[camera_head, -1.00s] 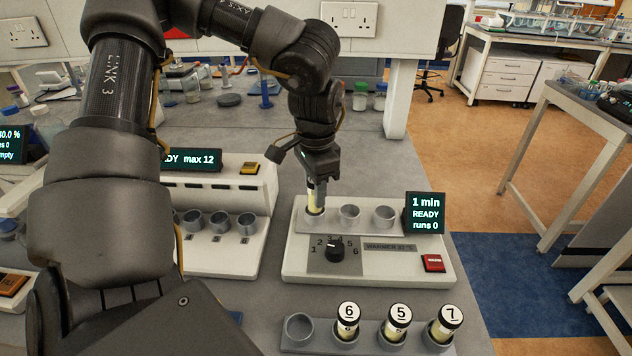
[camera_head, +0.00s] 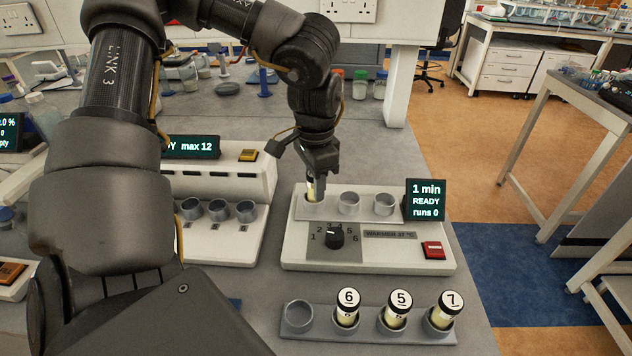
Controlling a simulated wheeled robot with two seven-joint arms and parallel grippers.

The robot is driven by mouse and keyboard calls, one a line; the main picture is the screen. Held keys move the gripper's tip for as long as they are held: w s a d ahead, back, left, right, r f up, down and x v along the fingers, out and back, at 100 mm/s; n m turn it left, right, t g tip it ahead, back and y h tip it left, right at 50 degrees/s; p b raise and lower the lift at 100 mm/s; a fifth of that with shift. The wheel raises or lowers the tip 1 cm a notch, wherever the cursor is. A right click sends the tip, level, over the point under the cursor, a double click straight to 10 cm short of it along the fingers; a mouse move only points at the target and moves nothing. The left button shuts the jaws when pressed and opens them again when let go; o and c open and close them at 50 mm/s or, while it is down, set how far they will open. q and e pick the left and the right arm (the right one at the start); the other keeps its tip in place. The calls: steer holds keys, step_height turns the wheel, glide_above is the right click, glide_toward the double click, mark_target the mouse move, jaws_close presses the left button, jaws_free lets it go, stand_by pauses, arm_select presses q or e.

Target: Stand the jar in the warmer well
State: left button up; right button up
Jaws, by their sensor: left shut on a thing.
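The warmer (camera_head: 300,250) is a white box with three round wells in a row on top, a dial and a red button. My left gripper (camera_head: 317,192) is over the warmer's leftmost well (camera_head: 303,211), pointing down. It is shut on a jar (camera_head: 311,192) with pale yellow contents, which is partly hidden by the fingers. The jar's lower end is at or in that well; its exact depth cannot be told. The middle well (camera_head: 349,205) and the right well (camera_head: 384,205) are empty. My right gripper is not in view.
A rack (camera_head: 369,333) in front holds jars numbered 6 (camera_head: 347,306), 5 (camera_head: 397,309) and 7 (camera_head: 443,312); its leftmost holder (camera_head: 298,316) is empty. A small screen (camera_head: 426,201) reads 1 min, READY, runs 0. Another white device (camera_head: 232,232) with empty cups stands left of the warmer.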

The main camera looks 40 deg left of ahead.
arm_select(q)
steer(key=shift+a+f+b, duration=0.1)
steer(key=shift+f+b, duration=0.2)
steer(key=shift+f, duration=0.05)
steer(key=o, duration=1.1)
steer(key=shift+f, duration=0.1)
